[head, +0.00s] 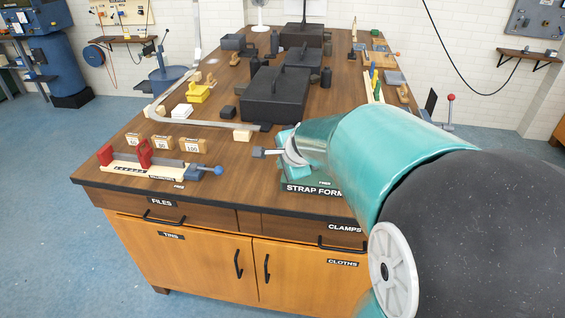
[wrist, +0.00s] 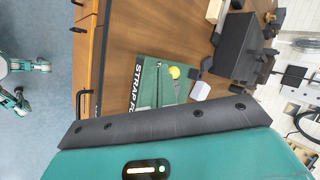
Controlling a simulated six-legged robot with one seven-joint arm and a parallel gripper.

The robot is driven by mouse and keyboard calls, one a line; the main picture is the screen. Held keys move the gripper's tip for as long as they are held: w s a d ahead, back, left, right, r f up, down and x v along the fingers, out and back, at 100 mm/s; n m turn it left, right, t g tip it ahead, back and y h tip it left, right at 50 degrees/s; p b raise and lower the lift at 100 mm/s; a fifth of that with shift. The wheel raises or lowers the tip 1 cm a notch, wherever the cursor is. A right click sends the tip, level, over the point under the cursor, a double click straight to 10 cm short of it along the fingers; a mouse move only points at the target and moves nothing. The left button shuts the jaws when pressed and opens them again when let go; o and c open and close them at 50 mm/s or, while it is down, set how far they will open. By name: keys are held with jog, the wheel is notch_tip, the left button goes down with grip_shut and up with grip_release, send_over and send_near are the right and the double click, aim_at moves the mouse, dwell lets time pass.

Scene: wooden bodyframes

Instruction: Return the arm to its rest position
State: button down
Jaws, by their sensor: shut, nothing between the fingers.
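My gripper (head: 259,152) is at the end of my teal arm, over the front right of the wooden workbench (head: 215,182). Its slim fingers are shut with nothing between them and point left in the head view. A yellow disc (wrist: 174,72) shows beside the fingers. My arm covers the bench's right front corner in the head view.
A large black case (head: 275,95) stands behind my gripper. A curved grey strip (head: 185,115) runs along the left. Blue floor (head: 45,200) left of the bench is clear.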

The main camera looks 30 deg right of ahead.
jog(key=shift+s+a+r, duration=0.15)
jog(key=shift+s+r, duration=0.05)
dwell(0.4)
jog(key=s+a+r+n+g+y, duration=0.1)
jog(key=s+a+r+n+g, duration=0.1)
jog(key=s+a+n, duration=1.4)
jog(key=s+r+n, duration=0.1)
jog(key=s+n, duration=0.2)
jog(key=shift+s+a+r+g, duration=0.15)
jog(key=shift+a+r+g, duration=0.15)
jog(key=shift+a+r, duration=0.05)
